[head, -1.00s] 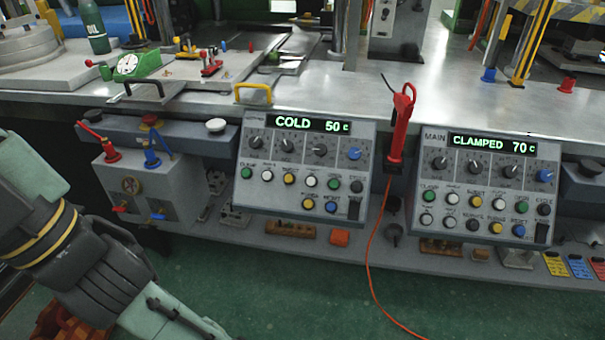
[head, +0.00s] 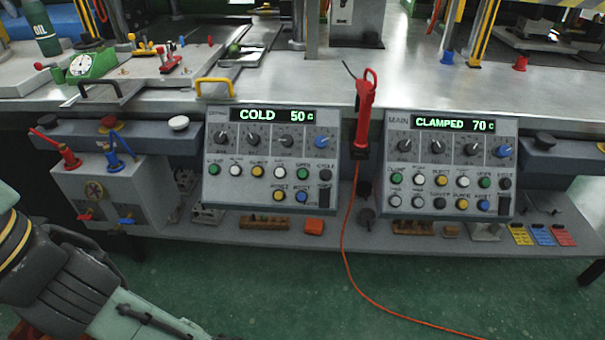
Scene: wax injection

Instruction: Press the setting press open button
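The setting press panel (head: 218,197) hangs at the bench front, left of centre, and its display (head: 277,115) reads COLD 50 C. Its green open button (head: 303,173) sits near the right end of the upper button row. Another green button (head: 214,169) is at the left end of that row, with white and yellow buttons between. Nothing covers the panel. Part of my arm shows at the lower left, away from the panel. My gripper is outside the view.
The main panel (head: 397,151), reading CLAMPED 70 C, is to the right. A red tool (head: 364,115) with an orange cable hangs between the panels. A grey valve box (head: 135,193) stands left. The green floor in front is mostly clear.

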